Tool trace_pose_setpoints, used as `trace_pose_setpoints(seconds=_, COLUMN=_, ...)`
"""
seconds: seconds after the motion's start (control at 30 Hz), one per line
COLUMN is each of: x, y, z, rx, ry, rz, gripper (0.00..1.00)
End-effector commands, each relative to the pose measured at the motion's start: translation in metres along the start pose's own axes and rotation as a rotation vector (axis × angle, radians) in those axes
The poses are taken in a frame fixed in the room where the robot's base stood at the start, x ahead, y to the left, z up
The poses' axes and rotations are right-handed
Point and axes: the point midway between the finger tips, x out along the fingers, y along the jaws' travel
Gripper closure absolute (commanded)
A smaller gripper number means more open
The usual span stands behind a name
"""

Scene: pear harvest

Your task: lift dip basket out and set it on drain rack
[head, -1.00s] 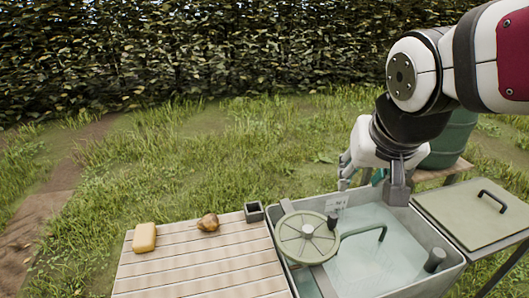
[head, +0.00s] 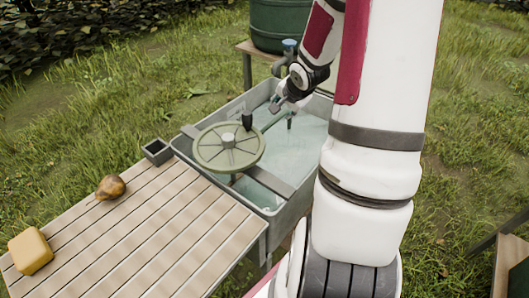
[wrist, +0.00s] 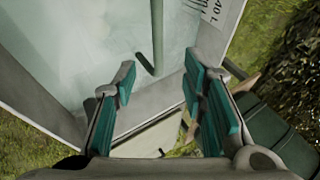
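A round green spoked disc (head: 215,158) with a dark knob (head: 247,121) sits over the left part of the grey water tank (head: 262,238). A green rod (head: 277,120) reaches from it over the water and bends down at its end; it also shows in the wrist view (wrist: 157,30). I cannot make out a basket body under the disc. My gripper (head: 278,104) is over the far part of the tank, close to the rod in the picture. In the wrist view its teal-padded fingers (wrist: 160,88) are apart, with nothing held between them. The slatted wooden rack (head: 135,235) stands left of the tank.
A green barrel (head: 283,25) stands behind the tank. My arm hides the tank's right side.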

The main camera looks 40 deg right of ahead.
Motion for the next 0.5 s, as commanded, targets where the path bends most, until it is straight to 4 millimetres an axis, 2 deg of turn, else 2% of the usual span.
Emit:
trace_pose_setpoints(seconds=0.3, x=0.055, y=0.001, z=0.002, rx=0.004, ry=-0.002, rz=0.000, gripper=0.61)
trace_pose_setpoints(seconds=0.5, x=0.081, y=0.001, z=0.001, rx=0.004, ry=-0.001, rz=0.000, gripper=0.61)
